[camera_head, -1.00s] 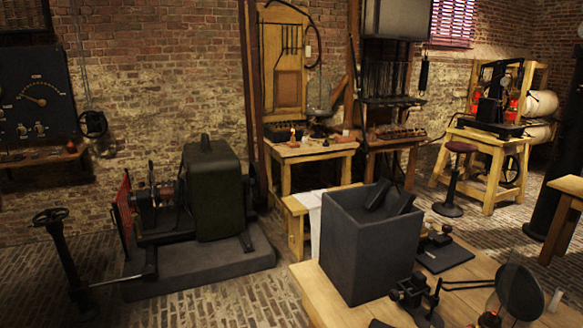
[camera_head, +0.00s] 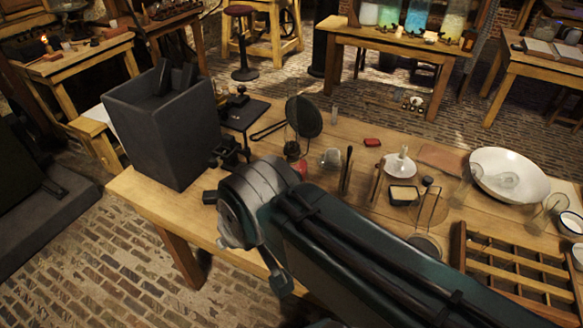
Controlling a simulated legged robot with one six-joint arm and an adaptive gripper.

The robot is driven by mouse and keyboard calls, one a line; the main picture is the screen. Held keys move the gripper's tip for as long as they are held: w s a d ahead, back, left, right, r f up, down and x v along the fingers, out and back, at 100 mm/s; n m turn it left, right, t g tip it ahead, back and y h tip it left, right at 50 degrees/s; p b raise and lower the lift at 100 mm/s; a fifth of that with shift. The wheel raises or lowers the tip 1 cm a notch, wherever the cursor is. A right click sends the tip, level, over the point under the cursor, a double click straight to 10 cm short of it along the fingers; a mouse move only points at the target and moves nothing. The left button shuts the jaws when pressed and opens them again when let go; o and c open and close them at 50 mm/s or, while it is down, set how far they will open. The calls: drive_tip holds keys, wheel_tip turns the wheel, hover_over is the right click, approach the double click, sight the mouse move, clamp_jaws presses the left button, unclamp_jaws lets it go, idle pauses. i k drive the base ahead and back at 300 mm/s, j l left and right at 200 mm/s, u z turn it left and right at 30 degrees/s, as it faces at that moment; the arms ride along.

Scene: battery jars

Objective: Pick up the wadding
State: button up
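I cannot make out the wadding for sure among the small items on the wooden worktable (camera_head: 150,193). A pale-filled small square dish (camera_head: 403,194) lies near the table's middle, and its contents are too small to tell. A white shallow dish with an upright piece (camera_head: 397,165) stands just behind it. My dark arm reaches in from the lower right over the front of the table and ends in a rounded grey joint at the left. This arm hides part of the tabletop. I see no gripper fingers clearly.
A tall dark grey box (camera_head: 165,135) stands at the table's left end. A large white bowl (camera_head: 508,174) and a wooden compartment tray (camera_head: 520,275) are at the right. Glass pieces and a round black-framed mesh (camera_head: 303,116) crowd the middle. Brick floor is open at lower left.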

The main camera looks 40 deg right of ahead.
sight(332, 158)
drive_tip(key=z, duration=1.55)
